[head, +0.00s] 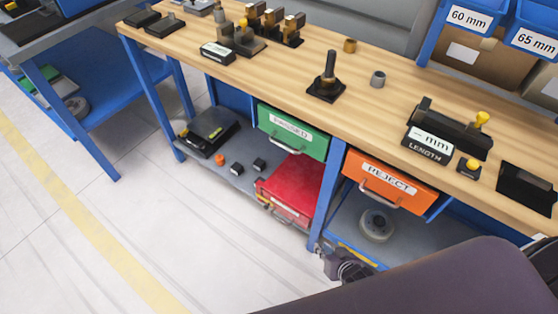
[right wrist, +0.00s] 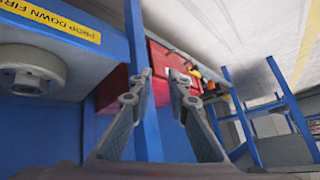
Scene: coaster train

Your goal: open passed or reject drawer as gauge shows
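The green drawer (head: 292,133) labelled PASSED hangs under the bench top, left of a blue leg. The orange drawer (head: 390,182) labelled REJECT is right of that leg. Each has a metal bar handle; I cannot tell whether either is slightly ajar. The black length gauge (head: 430,147) on the bench reads "– mm", with no number. My right gripper (head: 345,265) is low by the blue leg, below both drawers and touching neither handle. In the right wrist view its fingers (right wrist: 163,73) are apart with nothing between them. My left gripper is not in view.
A red toolbox (head: 290,187) sits on the lower shelf beside the blue leg (head: 328,190); it also shows beyond the fingers in the right wrist view (right wrist: 160,70). A round grey item (head: 376,225) is under the orange drawer. Floor in front is clear.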

